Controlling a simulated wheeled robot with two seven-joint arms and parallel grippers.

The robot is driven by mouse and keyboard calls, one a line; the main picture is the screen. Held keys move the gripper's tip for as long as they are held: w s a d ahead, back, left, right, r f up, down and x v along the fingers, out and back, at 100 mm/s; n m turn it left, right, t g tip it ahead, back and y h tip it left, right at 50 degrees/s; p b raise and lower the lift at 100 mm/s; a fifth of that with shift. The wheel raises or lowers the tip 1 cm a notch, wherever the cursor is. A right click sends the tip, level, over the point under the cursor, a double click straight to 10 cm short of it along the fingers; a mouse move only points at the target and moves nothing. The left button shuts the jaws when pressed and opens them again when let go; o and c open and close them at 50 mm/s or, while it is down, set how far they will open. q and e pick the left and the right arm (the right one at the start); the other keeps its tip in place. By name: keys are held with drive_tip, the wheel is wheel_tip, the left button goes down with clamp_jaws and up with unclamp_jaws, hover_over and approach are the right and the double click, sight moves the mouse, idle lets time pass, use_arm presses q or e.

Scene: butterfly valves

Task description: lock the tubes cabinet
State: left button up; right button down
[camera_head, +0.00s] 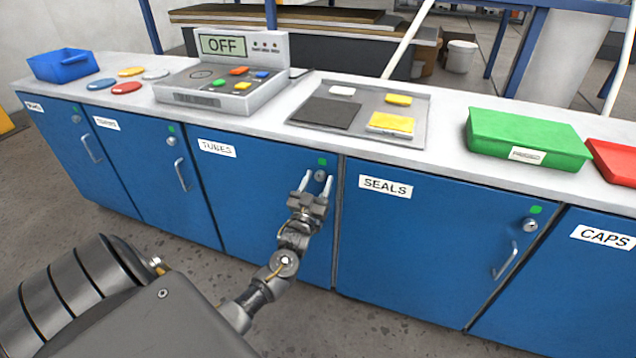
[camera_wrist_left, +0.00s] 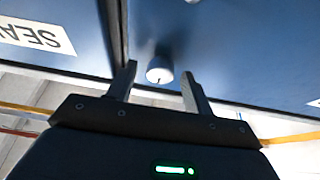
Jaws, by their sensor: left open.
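The tubes cabinet (camera_head: 255,195) is a blue door with a white TUBES label (camera_head: 217,148), and it looks shut. Its round metallic lock (camera_head: 320,175) is near the door's upper right corner, just below a green marker (camera_head: 322,161). My left gripper (camera_head: 316,183) is open in front of the lock, fingers pointing at the door. In the left wrist view the lock (camera_wrist_left: 159,70) shows between and just beyond the fingertips of my left gripper (camera_wrist_left: 158,82), with a gap on both sides. The door handle is hidden behind my gripper and arm. My right gripper is not in view.
The seals cabinet (camera_head: 425,245) adjoins on the right, with its own lock (camera_head: 529,225) and handle. Other blue cabinets stand on both sides. The counter above holds a control box (camera_head: 228,75) reading OFF, a grey tray (camera_head: 345,88) and a green bin (camera_head: 525,135).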

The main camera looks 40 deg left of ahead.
use_arm(q)
drive_tip(key=c, duration=0.9)
drive_tip(key=shift+c, duration=0.4)
